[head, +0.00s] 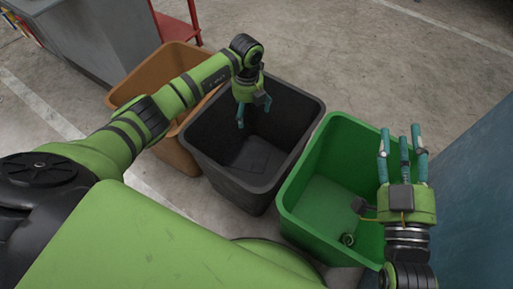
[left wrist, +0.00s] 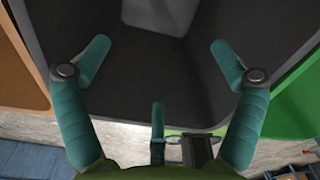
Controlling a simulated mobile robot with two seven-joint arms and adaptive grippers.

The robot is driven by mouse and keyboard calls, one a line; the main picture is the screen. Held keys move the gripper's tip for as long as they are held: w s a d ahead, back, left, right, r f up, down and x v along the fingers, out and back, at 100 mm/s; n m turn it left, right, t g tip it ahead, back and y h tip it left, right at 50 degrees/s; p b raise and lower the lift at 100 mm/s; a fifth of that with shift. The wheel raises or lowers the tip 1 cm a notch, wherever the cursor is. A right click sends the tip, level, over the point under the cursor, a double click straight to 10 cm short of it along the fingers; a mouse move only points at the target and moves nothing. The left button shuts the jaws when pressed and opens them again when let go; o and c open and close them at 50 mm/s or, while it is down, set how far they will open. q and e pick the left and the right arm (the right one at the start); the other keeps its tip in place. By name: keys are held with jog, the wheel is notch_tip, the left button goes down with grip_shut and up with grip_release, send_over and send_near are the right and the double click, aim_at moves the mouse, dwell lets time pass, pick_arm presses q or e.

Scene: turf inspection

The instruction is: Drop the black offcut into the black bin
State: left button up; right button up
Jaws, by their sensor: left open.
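The black bin (head: 211,166) stands between a brown bin and a green bin, its mouth open upward. My left gripper (head: 254,112) hangs over the far part of its mouth, pointing down. Its teal fingers are spread and nothing shows between them; the left wrist view shows them apart (left wrist: 157,62) above the dark inside of the black bin (left wrist: 140,75). I cannot make out the black offcut in either view; against the dark bin inside it is hard to tell. My right gripper (head: 402,130) is over the green bin's right side, its fingers apart and empty.
The brown bin (head: 187,157) stands left of the black bin and the green bin (head: 308,247) right of it. A grey cabinet (head: 95,40) and a red stand (head: 178,28) are behind. A blue-grey surface (head: 475,185) is at right.

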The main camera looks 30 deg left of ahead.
pick_arm(q)
jog(key=shift+r, duration=0.45)
pick_arm(e)
jog(key=shift+r, duration=0.45)
pick_arm(q)
notch_tip(320, 180, up, 12)
dwell(0.3)
